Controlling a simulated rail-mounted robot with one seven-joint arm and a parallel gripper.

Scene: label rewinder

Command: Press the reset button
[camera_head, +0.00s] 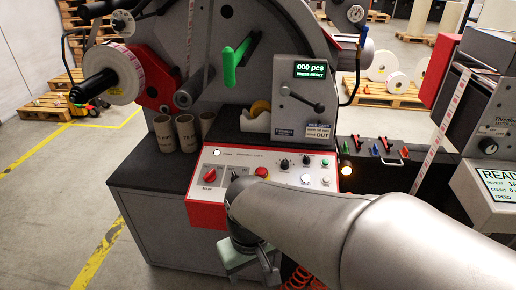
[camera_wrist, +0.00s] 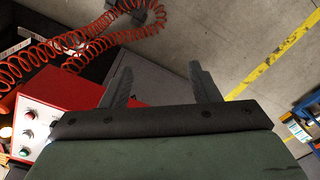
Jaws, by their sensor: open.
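The control panel (camera_head: 265,178) is a white sloped face with red trim on the front of the rewinder. It carries a red mushroom button (camera_head: 262,172), black knobs (camera_head: 284,164) and small round buttons at its right, including a pale one (camera_head: 306,179) and a green one (camera_head: 325,181). I cannot read which is marked reset. My gripper (camera_head: 240,258) hangs low in front of the panel, partly hidden by my arm. In the wrist view my gripper (camera_wrist: 160,88) is open and empty; the red panel end (camera_wrist: 60,92) with several small buttons (camera_wrist: 27,133) lies left of it.
A display (camera_head: 311,70) above reads "000 pcs" and "PRESS RESET". A green lever (camera_head: 233,62), cardboard cores (camera_head: 187,132) and a tape dispenser (camera_head: 259,117) stand behind the panel. A red coiled hose (camera_wrist: 75,42) hangs near my gripper. Floor at the left is open.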

